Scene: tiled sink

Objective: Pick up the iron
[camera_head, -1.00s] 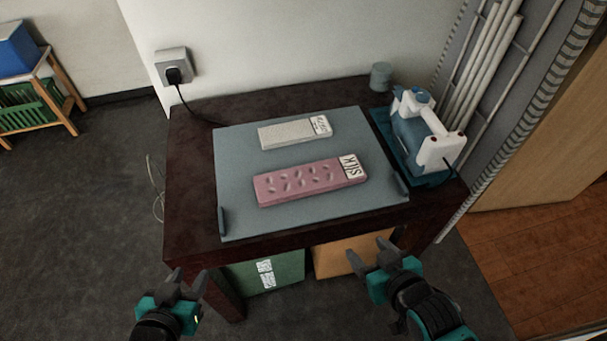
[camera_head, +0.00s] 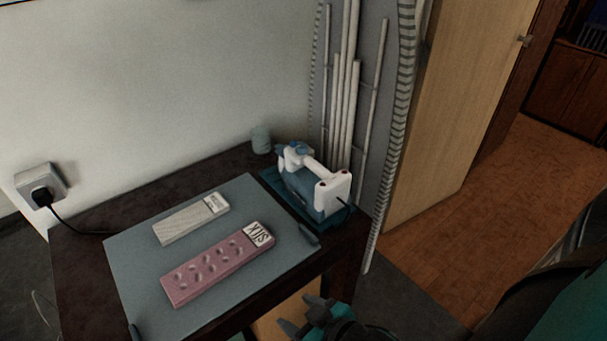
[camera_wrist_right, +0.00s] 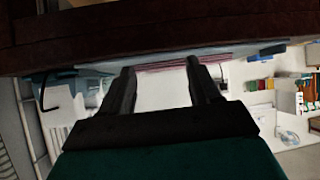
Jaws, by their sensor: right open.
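The iron (camera_head: 314,183), white and blue-grey, stands on a teal base (camera_head: 276,183) at the right end of the dark table. A dark cord shows at its right end. My right gripper (camera_head: 297,323) is open and empty, in front of and lower than the table's front edge, below the iron in the head view. In the right wrist view the fingers of my right gripper (camera_wrist_right: 163,78) are apart with nothing held between them. A blue-grey shape at the left of that view may be the iron, but I cannot tell. My left gripper is out of view.
A grey-blue mat (camera_head: 136,264) on the table (camera_head: 78,268) holds a pink SILK block (camera_head: 213,268) and a pale block (camera_head: 188,221). A small grey-green cup (camera_head: 261,140) stands behind the iron. White poles (camera_head: 344,110) rise behind it. A plug (camera_head: 42,197) is at the left wall.

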